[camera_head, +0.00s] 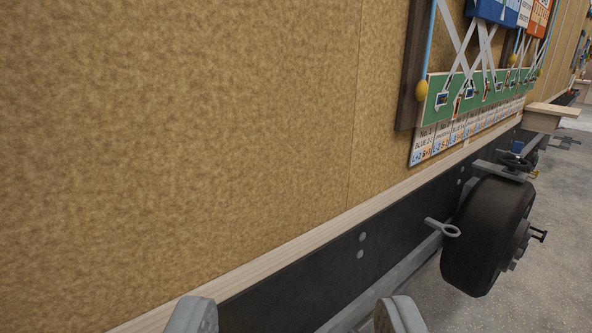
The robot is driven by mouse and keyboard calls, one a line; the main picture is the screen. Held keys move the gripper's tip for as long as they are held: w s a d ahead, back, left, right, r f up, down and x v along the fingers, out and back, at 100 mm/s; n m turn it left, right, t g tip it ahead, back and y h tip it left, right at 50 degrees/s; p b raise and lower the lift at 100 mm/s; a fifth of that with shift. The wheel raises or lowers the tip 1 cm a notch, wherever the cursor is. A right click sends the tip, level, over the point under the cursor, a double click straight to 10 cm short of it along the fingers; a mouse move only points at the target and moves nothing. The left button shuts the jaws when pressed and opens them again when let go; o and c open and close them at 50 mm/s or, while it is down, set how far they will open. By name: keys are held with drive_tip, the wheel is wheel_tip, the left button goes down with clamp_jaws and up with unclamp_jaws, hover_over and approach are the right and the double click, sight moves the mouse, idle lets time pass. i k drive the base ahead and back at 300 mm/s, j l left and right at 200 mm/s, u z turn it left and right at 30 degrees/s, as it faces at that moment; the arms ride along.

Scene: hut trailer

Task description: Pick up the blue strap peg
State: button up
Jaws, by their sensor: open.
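My gripper (296,316) shows at the bottom edge as two grey fingertips set wide apart, open, with nothing between them. A green board (436,112) hangs on the tan wall at the upper right, well beyond my gripper. Several small dark and light pieces sit along it, with crossed white straps (466,52) running up from them. They are too small to tell which is the blue strap peg. Light blue cords (430,40) hang beside the straps, with a yellow bulb-shaped piece (421,90) at the board's left end.
The tan wall (200,130) fills the left and middle. A row of printed labels (450,134) hangs under the board. A wooden ledge (548,113) juts out at right. Grey floor shows clear at lower right.

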sight(516, 149)
drive_tip(key=k+u, duration=0.25)
drive_tip(key=j+z, duration=0.25)
drive_tip(key=j, duration=0.15)
drive_tip(key=k+j+z, duration=0.1)
drive_tip(key=j+z, duration=0.15)
drive_tip(key=j, duration=0.15)
drive_tip(key=l+u, duration=0.35)
drive_tip(key=l, duration=0.2)
drive_tip(key=l+u, duration=0.35)
drive_tip(key=l, duration=0.2)
drive_tip(key=l+u, duration=0.3)
drive_tip(key=l, duration=0.2)
drive_tip(key=z, duration=1.75)
